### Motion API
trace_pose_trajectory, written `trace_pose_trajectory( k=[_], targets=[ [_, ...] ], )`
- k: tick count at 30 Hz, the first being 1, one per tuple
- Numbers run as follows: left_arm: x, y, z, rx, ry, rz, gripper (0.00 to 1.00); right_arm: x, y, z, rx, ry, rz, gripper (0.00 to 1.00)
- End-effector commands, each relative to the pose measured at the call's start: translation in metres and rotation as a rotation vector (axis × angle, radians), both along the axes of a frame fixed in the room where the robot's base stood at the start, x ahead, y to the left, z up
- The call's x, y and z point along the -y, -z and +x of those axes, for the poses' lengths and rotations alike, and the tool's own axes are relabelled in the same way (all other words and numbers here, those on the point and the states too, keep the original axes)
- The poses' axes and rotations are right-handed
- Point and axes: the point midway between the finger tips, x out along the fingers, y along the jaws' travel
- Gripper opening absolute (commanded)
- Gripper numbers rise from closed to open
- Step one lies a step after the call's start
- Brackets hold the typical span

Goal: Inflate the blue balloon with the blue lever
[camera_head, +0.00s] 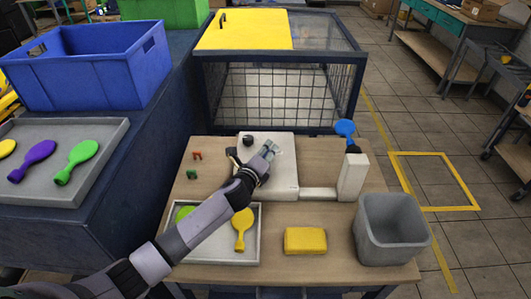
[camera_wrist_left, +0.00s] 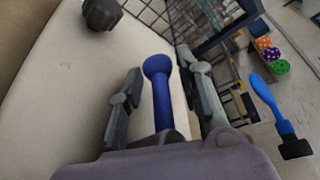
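The blue lever (camera_wrist_left: 160,88), a dark blue stick with a round knob, stands between the fingers of my left gripper (camera_wrist_left: 163,92) in the left wrist view. The fingers are open, with a gap visible on both sides of the knob. In the head view my left gripper (camera_head: 268,150) is over the white machine (camera_head: 283,178) and hides the lever. The blue balloon (camera_head: 345,128) is flat and upright on a black nozzle above the white post at right. It also shows in the left wrist view (camera_wrist_left: 266,94). My right gripper is not in view.
A tray (camera_head: 226,258) holds a yellow balloon (camera_head: 242,226) and a green one (camera_head: 184,213), partly behind my arm. A yellow block (camera_head: 305,240) and grey bin (camera_head: 390,230) stand at right. A black knob (camera_head: 248,140) is beside the gripper. A wire cage (camera_head: 278,95) stands behind.

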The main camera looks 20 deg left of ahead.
Motion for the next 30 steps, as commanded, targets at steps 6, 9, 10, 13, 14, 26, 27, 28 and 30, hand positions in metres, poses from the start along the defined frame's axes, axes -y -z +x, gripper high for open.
trace_pose_trajectory(
  k=[6, 9, 10, 13, 14, 26, 27, 28, 30],
  targets=[
    [0.0000, -0.0001, -0.0002, 0.000, 0.000, 0.000, 0.30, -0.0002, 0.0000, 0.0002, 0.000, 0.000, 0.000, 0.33],
    [0.0000, -0.0001, -0.0003, 0.000, 0.000, 0.000, 0.23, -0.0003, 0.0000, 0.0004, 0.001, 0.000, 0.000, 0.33],
    [0.0001, 0.0000, -0.0003, 0.000, 0.000, 0.000, 0.21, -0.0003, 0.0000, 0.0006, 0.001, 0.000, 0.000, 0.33],
    [0.0000, 0.0000, -0.0004, 0.000, 0.000, 0.000, 0.14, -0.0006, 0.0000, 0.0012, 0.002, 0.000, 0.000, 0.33],
    [0.0000, 0.0001, -0.0004, 0.000, 0.000, 0.000, 0.12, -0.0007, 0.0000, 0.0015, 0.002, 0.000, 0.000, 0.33],
    [-0.0002, 0.0005, -0.0006, -0.001, -0.001, 0.000, 0.00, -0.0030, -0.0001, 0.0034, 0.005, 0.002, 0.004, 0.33],
    [-0.0002, 0.0005, -0.0006, -0.001, -0.001, 0.000, 0.00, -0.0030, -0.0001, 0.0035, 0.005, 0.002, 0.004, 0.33],
    [-0.0002, 0.0005, -0.0006, -0.001, -0.001, 0.000, 0.00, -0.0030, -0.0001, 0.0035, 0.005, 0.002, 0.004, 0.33],
    [-0.0002, 0.0006, -0.0006, -0.001, -0.001, 0.000, 0.00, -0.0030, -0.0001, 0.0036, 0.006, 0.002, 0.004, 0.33]
  ],
)
